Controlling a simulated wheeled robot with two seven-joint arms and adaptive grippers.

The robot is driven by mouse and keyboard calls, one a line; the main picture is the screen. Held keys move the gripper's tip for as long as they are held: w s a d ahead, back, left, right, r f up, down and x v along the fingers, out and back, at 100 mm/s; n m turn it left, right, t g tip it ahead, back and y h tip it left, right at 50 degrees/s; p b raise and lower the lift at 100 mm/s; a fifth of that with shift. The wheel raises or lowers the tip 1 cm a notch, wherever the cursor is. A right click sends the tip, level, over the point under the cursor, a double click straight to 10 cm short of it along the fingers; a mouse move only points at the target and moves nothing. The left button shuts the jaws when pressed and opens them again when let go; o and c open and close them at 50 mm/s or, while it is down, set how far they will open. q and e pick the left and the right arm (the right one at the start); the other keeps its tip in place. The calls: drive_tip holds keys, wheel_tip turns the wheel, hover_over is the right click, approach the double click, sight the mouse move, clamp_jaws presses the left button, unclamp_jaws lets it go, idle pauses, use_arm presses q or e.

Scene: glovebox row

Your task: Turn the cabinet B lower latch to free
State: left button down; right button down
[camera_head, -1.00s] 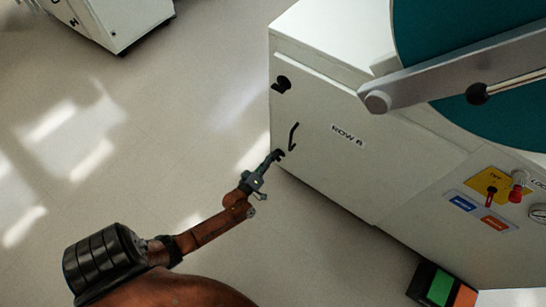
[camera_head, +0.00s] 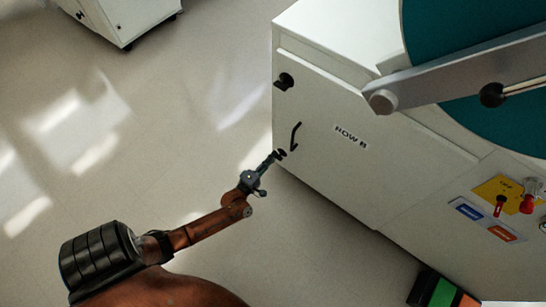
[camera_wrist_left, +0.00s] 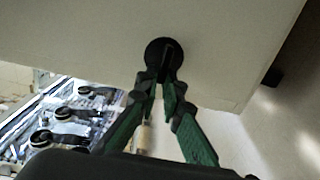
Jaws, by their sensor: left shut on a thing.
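The cabinet (camera_head: 330,170) is a white box labelled ROW B. Its lower latch (camera_head: 281,153) is a small black knob low on the door near the left edge. In the left wrist view this latch (camera_wrist_left: 158,50) is a round black base with a raised tab. My left gripper (camera_head: 275,157) is at the lower latch. In the left wrist view its green fingers (camera_wrist_left: 168,88) converge and are shut on the latch's tab, partly hiding it. The upper latch (camera_head: 286,81) is another black knob higher on the same door. My right gripper is not in view.
A black bar handle (camera_head: 296,136) stands close above the lower latch. A grey arm bar (camera_head: 460,70) and teal disc (camera_head: 445,25) sit above the cabinet. Coloured controls (camera_head: 495,205) are at the right. Open floor (camera_head: 150,140) lies left of the cabinet.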

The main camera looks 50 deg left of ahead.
use_arm(q)
drive_tip(key=shift+f, duration=0.1)
idle(0.3)
drive_tip(key=c, duration=2.1)
unclamp_jaws()
drive_tip(key=v, duration=1.2)
drive_tip(key=shift+d, duration=0.1)
